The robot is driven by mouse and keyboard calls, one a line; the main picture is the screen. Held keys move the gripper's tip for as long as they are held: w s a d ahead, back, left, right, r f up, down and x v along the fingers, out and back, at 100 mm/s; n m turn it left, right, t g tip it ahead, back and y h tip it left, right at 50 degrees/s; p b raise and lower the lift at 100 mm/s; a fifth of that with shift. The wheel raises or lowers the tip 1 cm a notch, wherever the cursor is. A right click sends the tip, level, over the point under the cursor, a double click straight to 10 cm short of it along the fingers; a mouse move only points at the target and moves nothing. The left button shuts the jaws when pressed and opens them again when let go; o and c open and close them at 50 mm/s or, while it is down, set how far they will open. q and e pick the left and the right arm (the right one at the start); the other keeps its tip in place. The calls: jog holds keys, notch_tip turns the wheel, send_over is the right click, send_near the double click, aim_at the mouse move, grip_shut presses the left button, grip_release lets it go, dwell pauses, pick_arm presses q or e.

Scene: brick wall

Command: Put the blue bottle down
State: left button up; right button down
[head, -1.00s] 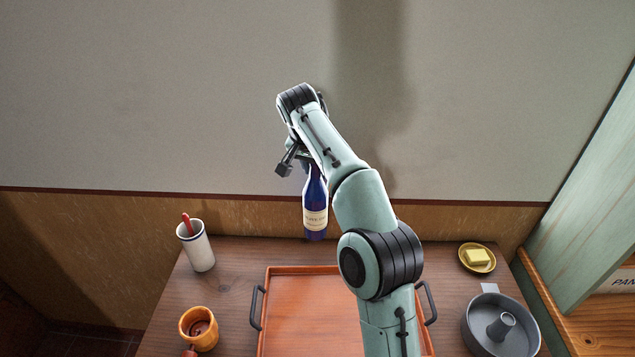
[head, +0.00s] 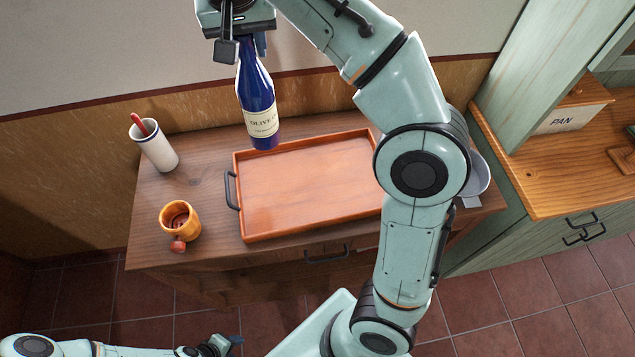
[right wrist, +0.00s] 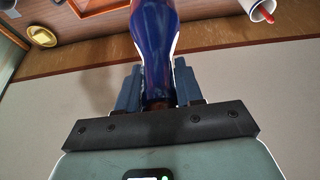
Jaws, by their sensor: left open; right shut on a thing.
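The blue bottle (head: 257,95), with a cream label, hangs upright with a slight tilt under my right gripper (head: 243,42). That gripper is shut on its neck. In the right wrist view the bottle (right wrist: 154,40) runs between the two fingers (right wrist: 157,92). Its base shows by the back left corner of the orange-brown tray (head: 241,196) on the dark wooden table (head: 205,240). I cannot tell whether the base touches anything. My left gripper (head: 228,346) is open and empty, low at the bottom edge, away from the table.
A white cup with a red-handled thing (head: 158,150) and an orange mug (head: 181,222) stand on the table's left. A grey pan (head: 480,178) is partly behind my right arm. A yellow dish (right wrist: 42,38) shows in the right wrist view. The tray looks empty where visible.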

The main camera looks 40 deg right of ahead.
jog(key=shift+s+a+r, duration=0.15)
jog(key=shift+s+r, duration=0.05)
jog(key=shift+s, duration=0.15)
jog(key=shift+s+f, duration=0.1)
jog(key=shift+f, duration=0.2)
jog(key=b, duration=0.5)
send_over(265, 132)
jog(key=w+d, duration=0.1)
jog(key=w, duration=0.1)
jog(key=f, duration=0.9)
jog(key=shift+d+f, duration=0.2)
jog(key=shift+f, duration=0.15)
jog(key=f, duration=0.3)
jog(key=f+b, duration=0.1)
jog(key=shift+w+f, duration=0.2)
jog(key=shift+w, duration=0.1)
pick_arm(q)
jog(key=s+f+g+b, duration=0.1)
jog(key=s+f, duration=0.6)
jog(key=f, duration=0.2)
jog(key=shift+f, duration=0.15)
pick_arm(e)
jog(key=shift+f, duration=2.5)
pick_arm(q)
jog(key=shift+w, duration=0.1)
